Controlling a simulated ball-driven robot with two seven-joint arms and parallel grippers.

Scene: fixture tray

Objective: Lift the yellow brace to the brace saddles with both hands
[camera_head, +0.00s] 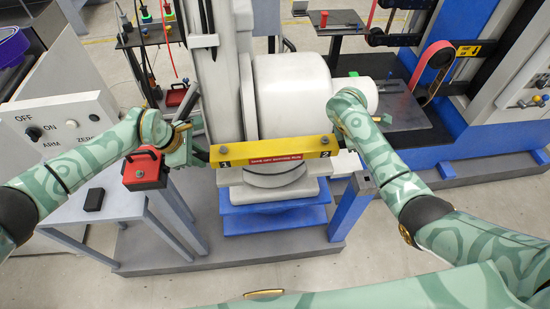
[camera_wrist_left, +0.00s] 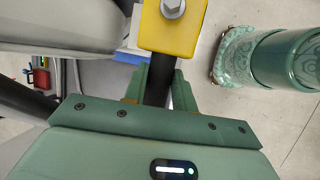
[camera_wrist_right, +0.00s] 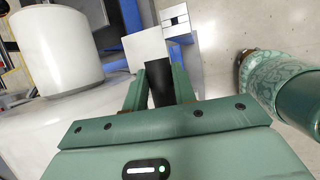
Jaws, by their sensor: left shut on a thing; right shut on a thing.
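The yellow brace (camera_head: 290,147) is level in front of the grey machine in the head view, with a red label and the numbers 1 and 2. My left gripper (camera_head: 196,154) is at its left end, shut on a black handle (camera_wrist_left: 157,88). The brace's yellow end with a bolt (camera_wrist_left: 170,28) shows beyond it in the left wrist view. My right gripper (camera_wrist_right: 160,88) is shut on a black handle (camera_wrist_right: 158,84) beside a pale block; in the head view my arm hides this grip. I cannot clearly make out the brace saddles or any contact with them.
A grey machine with a white drum (camera_head: 290,90) stands behind the brace, above a blue base (camera_head: 270,218). A blue post with a grey top (camera_head: 364,182) stands right of it. A red box (camera_head: 145,168) and a white control panel (camera_head: 65,125) are at left.

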